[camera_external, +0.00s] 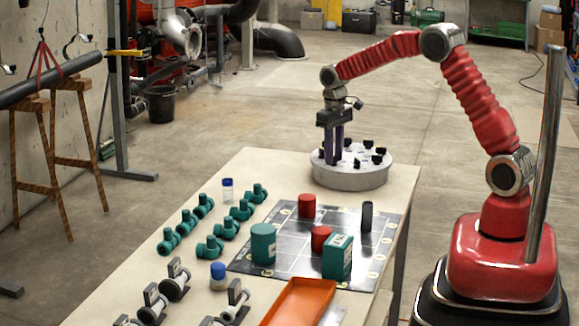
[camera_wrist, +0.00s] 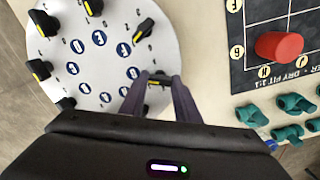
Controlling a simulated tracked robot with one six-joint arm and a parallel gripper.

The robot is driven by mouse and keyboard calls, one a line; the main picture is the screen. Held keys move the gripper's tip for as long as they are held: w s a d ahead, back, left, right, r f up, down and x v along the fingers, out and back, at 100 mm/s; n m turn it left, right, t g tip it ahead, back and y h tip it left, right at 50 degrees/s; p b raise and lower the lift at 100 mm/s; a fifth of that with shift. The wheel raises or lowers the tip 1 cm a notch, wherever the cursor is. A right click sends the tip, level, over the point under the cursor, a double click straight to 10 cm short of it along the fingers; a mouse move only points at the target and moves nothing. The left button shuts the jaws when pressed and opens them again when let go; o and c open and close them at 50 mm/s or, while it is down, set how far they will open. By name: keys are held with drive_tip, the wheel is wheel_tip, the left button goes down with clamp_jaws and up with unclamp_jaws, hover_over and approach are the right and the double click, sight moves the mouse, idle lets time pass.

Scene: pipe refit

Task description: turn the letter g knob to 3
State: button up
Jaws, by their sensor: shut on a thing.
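A round grey knob panel (camera_external: 350,181) stands at the far end of the table, with several black knobs around its top. In the wrist view, the panel (camera_wrist: 105,68) shows blue letter discs in a ring, each beside a black knob with a yellow pointer mark. My gripper (camera_external: 334,160) points down over the panel's left part. In the wrist view, my gripper (camera_wrist: 158,80) has its two dark fingers on either side of one knob (camera_wrist: 157,79) at the panel's right edge, shut on it. The fingers partly hide this knob. Its letter is too small to read surely.
Neighbouring knobs (camera_wrist: 144,28) stand close to the held one. On the table (camera_external: 225,172), a dark marked mat (camera_external: 290,245) holds red and green blocks and a dark cylinder (camera_external: 367,216). Green pipe fittings (camera_external: 228,229) and an orange tray (camera_external: 302,303) are nearer the camera.

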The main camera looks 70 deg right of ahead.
drive_tip(key=m, duration=0.6)
drive_tip(key=shift+w+m, duration=0.1)
drive_tip(key=shift+m, duration=0.2)
drive_tip(key=m, duration=0.6)
drive_tip(key=shift+d, duration=0.1)
drive_tip(key=o, duration=1)
drive_tip(key=shift+o, duration=0.2)
drive_tip(key=shift+r, duration=0.1)
wheel_tip(320, 180, up, 14)
drive_tip(key=shift+f, duration=0.25)
idle(0.4)
